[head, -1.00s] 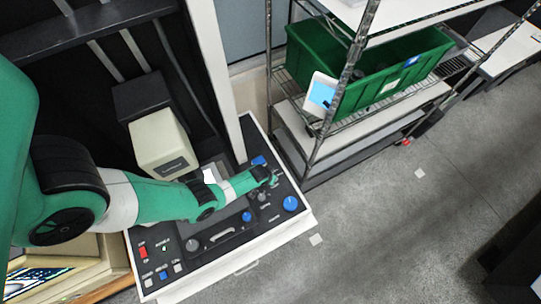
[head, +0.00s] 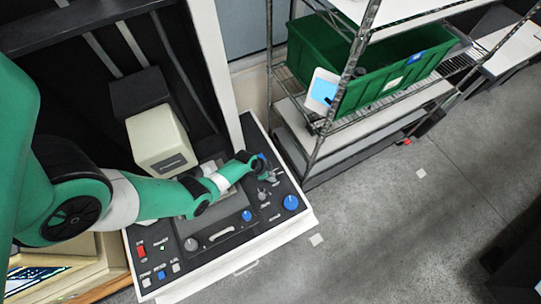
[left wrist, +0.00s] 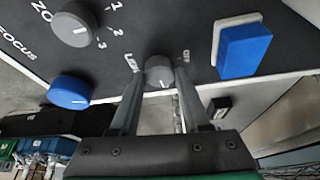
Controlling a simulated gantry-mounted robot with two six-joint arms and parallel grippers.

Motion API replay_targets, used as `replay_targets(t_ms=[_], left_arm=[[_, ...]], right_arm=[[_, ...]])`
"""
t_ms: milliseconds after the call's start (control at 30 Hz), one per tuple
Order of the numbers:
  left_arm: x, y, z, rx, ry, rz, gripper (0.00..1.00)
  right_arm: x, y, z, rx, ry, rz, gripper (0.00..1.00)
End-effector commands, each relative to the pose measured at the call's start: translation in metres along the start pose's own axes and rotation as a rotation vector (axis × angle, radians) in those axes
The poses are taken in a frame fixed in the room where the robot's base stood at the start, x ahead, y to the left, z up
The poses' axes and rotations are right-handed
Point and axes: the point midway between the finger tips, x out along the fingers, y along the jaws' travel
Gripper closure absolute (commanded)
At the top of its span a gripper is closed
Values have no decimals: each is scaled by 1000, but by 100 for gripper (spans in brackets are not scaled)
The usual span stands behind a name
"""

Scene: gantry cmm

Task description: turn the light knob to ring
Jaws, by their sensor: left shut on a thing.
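The light knob (left wrist: 159,71) is a small grey round knob with a white pointer line on the black console panel. My left gripper (left wrist: 160,72) is shut on it, one finger on each side, in the left wrist view. The pointer line faces the lower edge of that view. White lettering beside the knob is partly covered by the fingers, so I cannot read it fully. In the head view my left gripper (head: 268,177) is at the panel's upper right, largely hiding the knob. My right gripper does not show.
Close by are a grey zoom knob (left wrist: 73,25) marked 1, 2, 3, a blue focus knob (left wrist: 70,90) and a blue rectangular switch (left wrist: 243,48). A cream box-shaped unit (head: 157,140) stands behind my arm. A wire shelf holds a green bin (head: 350,75).

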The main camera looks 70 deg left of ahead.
Motion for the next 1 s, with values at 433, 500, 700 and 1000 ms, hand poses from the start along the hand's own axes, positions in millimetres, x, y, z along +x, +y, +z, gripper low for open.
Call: replay_targets(t_ms=[433, 500, 700, 1000], left_arm=[[0, -1, 0, 97, -2, 38, 100], [0, -1, 0, 99, -2, 39, 100], [0, 0, 0, 98, -2, 39, 100], [0, 0, 0, 97, -2, 38, 24]], right_arm=[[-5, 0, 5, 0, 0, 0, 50], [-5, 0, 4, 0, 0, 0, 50], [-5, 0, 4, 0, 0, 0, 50], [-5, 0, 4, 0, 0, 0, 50]])
